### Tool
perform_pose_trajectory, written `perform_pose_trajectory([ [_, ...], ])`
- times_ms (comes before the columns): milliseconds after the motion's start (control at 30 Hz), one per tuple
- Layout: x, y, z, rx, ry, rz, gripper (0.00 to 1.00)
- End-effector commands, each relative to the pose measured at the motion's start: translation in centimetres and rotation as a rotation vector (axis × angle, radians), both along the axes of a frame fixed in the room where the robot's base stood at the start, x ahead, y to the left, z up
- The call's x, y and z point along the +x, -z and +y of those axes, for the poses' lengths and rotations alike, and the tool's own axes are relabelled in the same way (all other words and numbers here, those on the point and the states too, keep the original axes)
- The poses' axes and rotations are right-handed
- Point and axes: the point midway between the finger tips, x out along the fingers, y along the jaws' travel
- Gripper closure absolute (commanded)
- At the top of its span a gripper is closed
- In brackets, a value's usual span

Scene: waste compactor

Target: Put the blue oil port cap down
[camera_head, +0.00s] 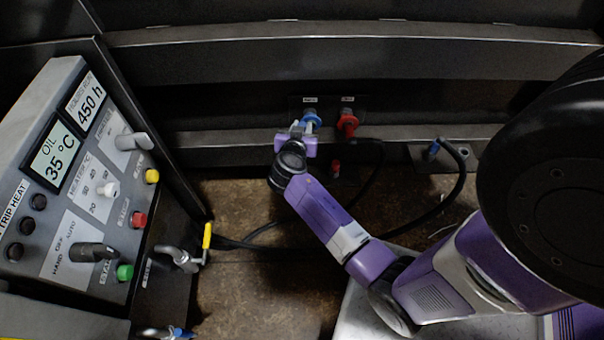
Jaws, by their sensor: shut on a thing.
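The blue oil port cap (311,120) is at the left port on the back wall, under a small white label. The fingers and purple gripper body partly hide the cap's lower left side. I cannot tell whether the cap is seated on the port or just in front of it.
A red cap (347,122) sits close to the right. A small red piece (336,168) is below. A black hose (462,185) curves up to a blue-ended fitting (434,149). The control panel (75,175) stands left, with a yellow-handled valve (207,236). Brown floor (250,290) lies below.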

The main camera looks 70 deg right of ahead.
Motion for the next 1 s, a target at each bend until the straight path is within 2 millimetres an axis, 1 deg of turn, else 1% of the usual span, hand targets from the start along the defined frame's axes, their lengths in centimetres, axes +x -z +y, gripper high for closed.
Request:
perform_pose_trajectory([
  [167,0.0,3.5,0.0,0.001,-0.001,0.004,1.0],
  [200,0.0,4.5,0.0,0.002,0.0,0.004,1.0],
  [400,0.0,9.5,0.0,0.001,-0.002,0.004,1.0],
  [500,0.0,11.9,0.0,0.001,-0.001,0.003,1.0],
  [600,0.0,13.8,0.0,0.001,-0.002,0.003,1.0],
  [700,0.0,15.1,0.0,0.001,-0.003,0.001,1.0],
  [900,0.0,16.0,0.0,0.0,-0.003,0.001,1.0],
  [1000,0.0,17.2,0.0,0.001,-0.003,0.001,1.0],
])
